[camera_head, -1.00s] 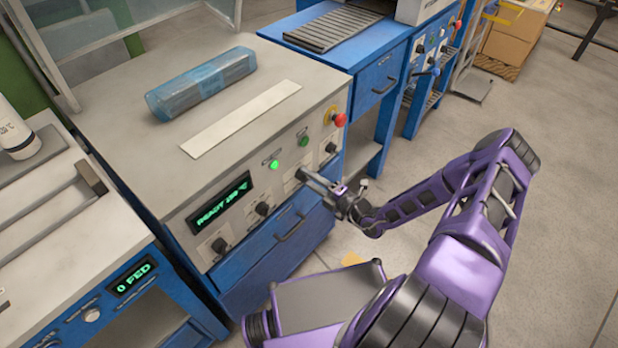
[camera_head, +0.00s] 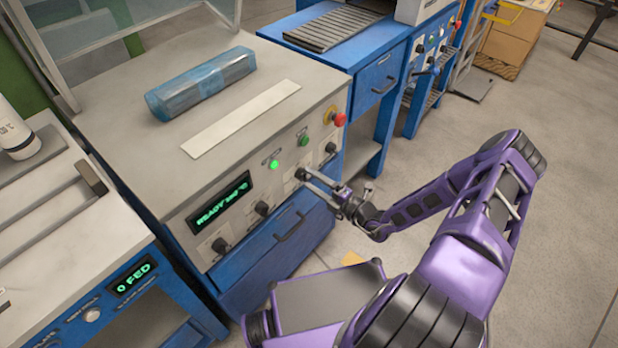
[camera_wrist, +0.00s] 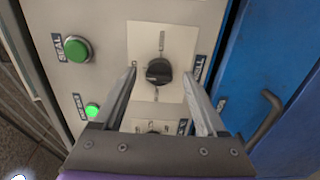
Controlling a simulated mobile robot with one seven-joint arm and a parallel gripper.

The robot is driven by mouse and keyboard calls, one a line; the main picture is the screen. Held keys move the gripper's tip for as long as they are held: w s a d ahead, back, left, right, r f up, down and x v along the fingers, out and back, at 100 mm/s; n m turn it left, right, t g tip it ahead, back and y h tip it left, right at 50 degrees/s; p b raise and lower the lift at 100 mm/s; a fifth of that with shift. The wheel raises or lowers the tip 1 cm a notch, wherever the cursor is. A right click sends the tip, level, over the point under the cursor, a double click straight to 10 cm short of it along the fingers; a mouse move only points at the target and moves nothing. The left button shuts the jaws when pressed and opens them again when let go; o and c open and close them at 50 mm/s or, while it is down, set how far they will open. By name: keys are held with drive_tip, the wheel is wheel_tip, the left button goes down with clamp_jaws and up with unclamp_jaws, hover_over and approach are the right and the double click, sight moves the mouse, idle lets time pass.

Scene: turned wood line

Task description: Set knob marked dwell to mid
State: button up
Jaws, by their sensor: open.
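A dark knob (camera_wrist: 158,72) on a pale square plate (camera_wrist: 145,40) shows between my finger tips in the wrist view. A label beside it is partly readable and ends in "LL". I cannot tell its exact setting. In the head view this seems to be the knob (camera_head: 301,174) in the row along the machine's front panel. My gripper (camera_head: 306,184) is open in front of it, one finger on each side in the wrist view (camera_wrist: 163,78). I see no grip on the knob.
A green SEAL button (camera_wrist: 77,49) and a lit green lamp (camera_wrist: 92,110) sit left of the knob in the wrist view. A second knob (camera_wrist: 152,131) is partly hidden below. A drawer handle (camera_head: 290,228) juts out under the panel. A red button (camera_head: 339,119) is at the panel's right end.

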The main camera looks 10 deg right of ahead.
drive_tip(key=v, duration=1.5)
drive_tip(key=shift+s+d+p, duration=0.2)
drive_tip(key=shift+s+p, duration=0.1)
drive_tip(key=shift+s, duration=0.05)
drive_tip(key=shift+r, duration=0.1)
